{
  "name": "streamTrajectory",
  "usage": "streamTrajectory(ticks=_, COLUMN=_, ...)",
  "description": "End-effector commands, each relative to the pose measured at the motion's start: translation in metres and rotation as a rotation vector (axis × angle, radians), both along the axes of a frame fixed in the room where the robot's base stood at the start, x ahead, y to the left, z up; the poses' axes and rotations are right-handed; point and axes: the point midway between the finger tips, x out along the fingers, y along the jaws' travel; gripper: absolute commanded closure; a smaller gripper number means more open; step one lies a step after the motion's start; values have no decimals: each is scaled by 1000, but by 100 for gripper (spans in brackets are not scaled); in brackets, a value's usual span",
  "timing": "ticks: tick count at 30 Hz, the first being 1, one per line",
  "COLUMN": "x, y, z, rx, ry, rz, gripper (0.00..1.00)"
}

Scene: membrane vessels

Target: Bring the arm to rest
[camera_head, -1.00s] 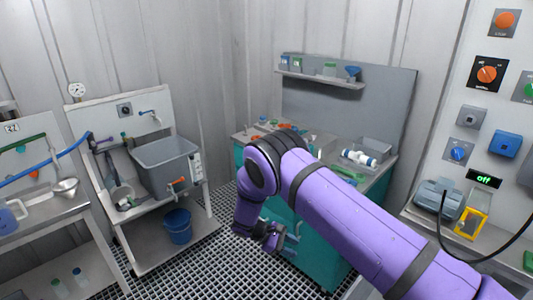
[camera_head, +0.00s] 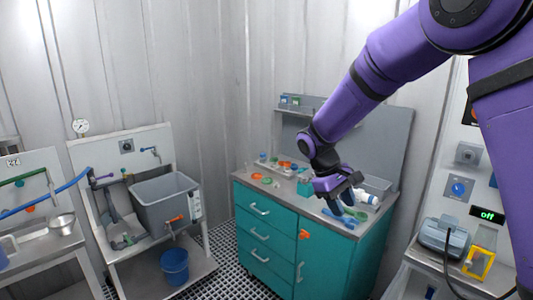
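My purple arm reaches in from the upper right, and its forearm slants down and left across the back panel. My gripper (camera_head: 345,202) hangs over the worktop of the teal cabinet (camera_head: 325,258), its dark fingers pointing down and to the right. The fingers are small and overlap the items behind them, so I cannot tell if they are open or shut, or if they hold anything. Part of the worktop is hidden behind the gripper.
Blue and green tools (camera_head: 345,219) and a white-and-blue cylinder (camera_head: 366,197) lie close to the gripper. A grey basin (camera_head: 166,203) stands left, with a blue bucket (camera_head: 175,266) below. At right, a panel shows a green "off" display (camera_head: 487,214).

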Motion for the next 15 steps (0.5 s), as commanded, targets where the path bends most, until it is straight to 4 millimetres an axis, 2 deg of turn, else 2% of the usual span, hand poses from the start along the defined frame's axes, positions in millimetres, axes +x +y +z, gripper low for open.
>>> streamTrajectory(ticks=1, x=-9, y=-8, z=17, rx=25, ry=-28, rz=-22, gripper=62)
streamTrajectory(ticks=6, x=-38, y=-31, z=59, rx=101, ry=-114, rz=-94, gripper=62)
streamTrajectory(ticks=15, x=-102, y=-66, z=117, rx=227, ry=-275, rz=-211, gripper=62)
